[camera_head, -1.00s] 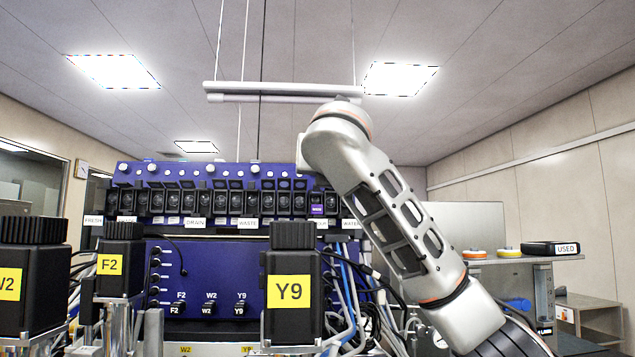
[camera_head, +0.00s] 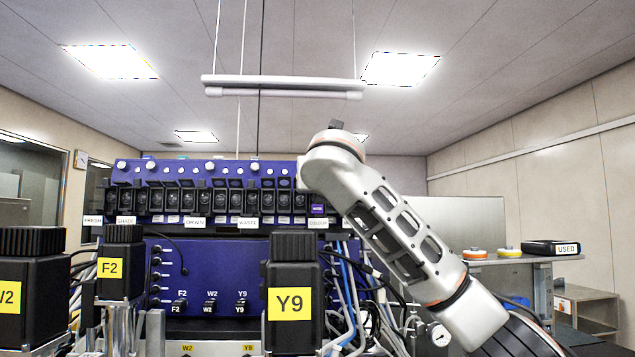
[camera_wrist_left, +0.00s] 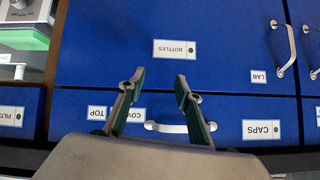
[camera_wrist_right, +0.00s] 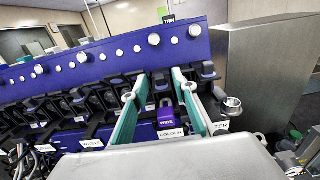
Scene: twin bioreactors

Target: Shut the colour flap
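The colour station is in the row of black valve heads on the blue panel. Its COLOUR label (camera_wrist_right: 171,134) sits under a purple insert (camera_wrist_right: 166,117), which also shows in the head view (camera_head: 317,210). The dark colour flap (camera_wrist_right: 161,82) above the insert seems raised, since the insert is exposed. My right gripper (camera_wrist_right: 155,84) is open and empty, its fingers on either side of the flap and insert in the right wrist view; contact cannot be told. My left gripper (camera_wrist_left: 157,80) is open and empty before blue drawers.
Neighbouring valve heads (camera_wrist_right: 85,98) stand close beside the colour station. A metal fitting (camera_wrist_right: 232,106) is just right of my right fingers. Black bottles, including Y9 (camera_head: 290,335), stand in front of the panel. Hoses (camera_head: 350,285) hang below it.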

